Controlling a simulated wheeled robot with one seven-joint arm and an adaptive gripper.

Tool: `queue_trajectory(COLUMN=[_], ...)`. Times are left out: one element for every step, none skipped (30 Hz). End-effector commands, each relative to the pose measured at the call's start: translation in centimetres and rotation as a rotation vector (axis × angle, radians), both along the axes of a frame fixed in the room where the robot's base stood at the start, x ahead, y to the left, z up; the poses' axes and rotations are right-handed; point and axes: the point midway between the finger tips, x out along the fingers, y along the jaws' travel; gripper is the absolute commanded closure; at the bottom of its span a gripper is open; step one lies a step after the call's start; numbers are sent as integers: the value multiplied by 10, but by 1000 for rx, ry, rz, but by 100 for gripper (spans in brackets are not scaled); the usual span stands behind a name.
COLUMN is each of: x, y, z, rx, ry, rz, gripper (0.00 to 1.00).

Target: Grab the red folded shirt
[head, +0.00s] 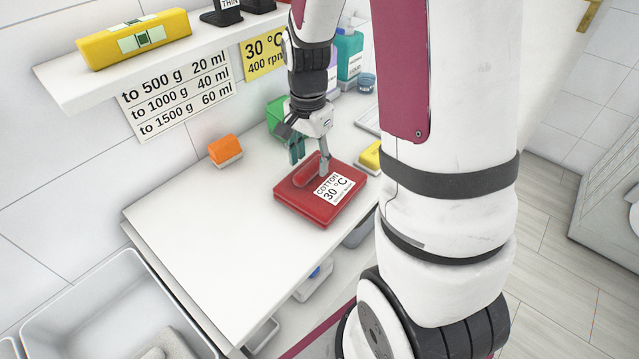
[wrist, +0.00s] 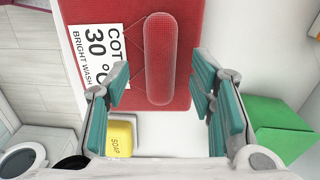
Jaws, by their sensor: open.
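The red folded shirt (head: 320,204) lies flat on the white counter, with a white label reading "COTTON 30 °C" and a raised red roll (head: 308,170) on top. In the wrist view the shirt (wrist: 190,70) fills the upper middle, and the roll (wrist: 158,60) runs lengthwise between the fingers. My gripper (head: 311,162) is open above the shirt, close to the roll. In the wrist view the teal finger pads of my gripper (wrist: 165,95) stand on either side of the roll, apart from it. Whether the fingertips touch the shirt cannot be told.
A yellow soap bar (head: 370,157) lies just right of the shirt. A green box (head: 277,118) stands behind my gripper. An orange sponge (head: 225,149) sits at the back left. A shelf (head: 180,55) hangs above. The counter's front left (head: 200,240) is clear.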

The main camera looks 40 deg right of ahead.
Motion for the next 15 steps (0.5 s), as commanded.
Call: queue_trajectory(x=[0, 0, 0, 0, 0, 0, 0, 0, 0, 0, 0, 0, 0, 0, 0], y=[0, 0, 0, 0, 0, 0, 0, 0, 0, 0, 0, 0, 0, 0, 0], z=[-8, -12, -16, -19, -22, -23, -24, -25, -25, -25, -25, -25, -25, -25, -25], rx=[1, 0, 0, -1, -1, -1, -1, 0, -1, -1, -1, -1, -1, -1, -1], ry=[4, 3, 3, 2, 2, 2, 2, 1, 1, 0, 0, 0, 0, 0, 0], rz=[-1, -1, -1, 0, 0, 0, 0, 1, 1, 1, 1, 1, 1, 1, 1], gripper=[50, 50, 50, 50, 50, 50, 50, 50, 50, 50, 50, 50, 50, 52, 61])
